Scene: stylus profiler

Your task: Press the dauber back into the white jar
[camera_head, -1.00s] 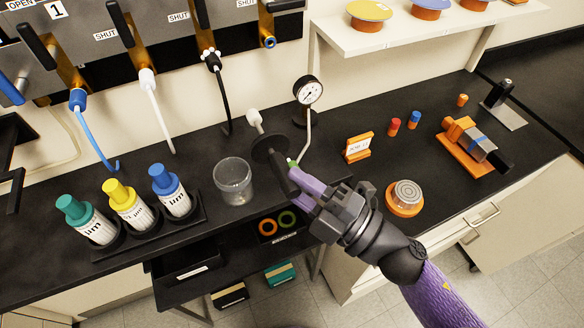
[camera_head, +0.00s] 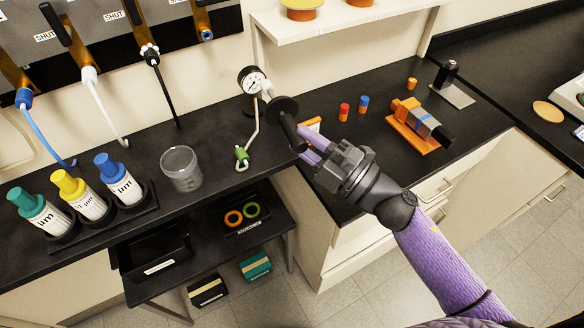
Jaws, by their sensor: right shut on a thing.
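My right gripper (camera_head: 308,147) is shut on a black-handled tool, which appears to be the dauber (camera_head: 284,110). It has a black disc and a pale tip that points up and left, in front of the gauge. The tool is held above the bench, and its grip end is partly hidden by the fingers. I cannot make out a white jar. A clear, empty-looking cup (camera_head: 181,168) stands on the bench to the left of the tool. My left gripper is not in view.
Bottles with teal, yellow and blue caps (camera_head: 108,164) stand in a black rack at left. A pressure gauge (camera_head: 251,80) and a green-ended hose (camera_head: 242,156) are close to the tool. An orange device (camera_head: 413,125) lies at right. A lower shelf holds trays.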

